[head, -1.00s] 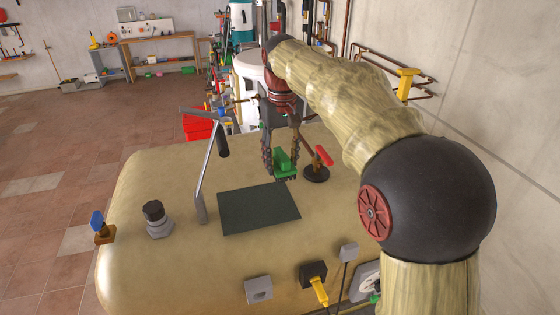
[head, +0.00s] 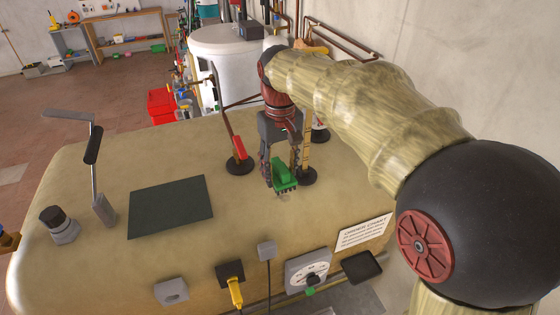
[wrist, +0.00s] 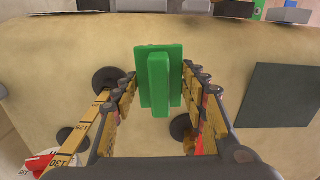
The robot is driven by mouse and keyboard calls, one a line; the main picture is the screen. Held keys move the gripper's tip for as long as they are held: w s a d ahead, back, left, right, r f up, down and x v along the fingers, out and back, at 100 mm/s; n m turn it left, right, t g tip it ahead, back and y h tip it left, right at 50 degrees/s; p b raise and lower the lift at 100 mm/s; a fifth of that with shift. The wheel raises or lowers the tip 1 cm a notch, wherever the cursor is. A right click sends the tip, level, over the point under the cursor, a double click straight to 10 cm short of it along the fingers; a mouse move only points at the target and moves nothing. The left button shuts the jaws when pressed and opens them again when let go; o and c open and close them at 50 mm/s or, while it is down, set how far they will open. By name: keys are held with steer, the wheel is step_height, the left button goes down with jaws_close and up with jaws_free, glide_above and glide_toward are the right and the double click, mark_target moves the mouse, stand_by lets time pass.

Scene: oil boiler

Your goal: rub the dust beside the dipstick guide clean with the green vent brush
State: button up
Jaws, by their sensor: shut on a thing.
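My gripper (head: 282,176) is shut on the green vent brush (head: 284,174), bristles down. In the wrist view, the brush (wrist: 160,75) sits between both fingers (wrist: 160,88). Its bristles are at or just above the tan tank top; I cannot tell if they touch. The dipstick guide looks to be the yellow, number-marked upright (head: 306,152) on a black round base, just right of the brush; its marked strip (wrist: 88,127) shows at left in the wrist view. A small greyish patch, perhaps dust (head: 284,195), shows under the brush; most is hidden.
A red-handled lever (head: 239,148) on a black base stands close left of my gripper. A red-and-white item (head: 320,132) stands behind the upright.

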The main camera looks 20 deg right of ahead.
mark_target(280, 182)
steer(key=shift+w+d, duration=0.1)
stand_by(0.3)
steer(key=shift+f, duration=0.2)
steer(key=shift+f+b, duration=1.25)
steer(key=shift+f, duration=0.75)
steer(key=shift+f+b, duration=0.45)
steer(key=shift+f, duration=0.3)
steer(key=shift+s+f, duration=0.15)
steer(key=shift+s, duration=0.05)
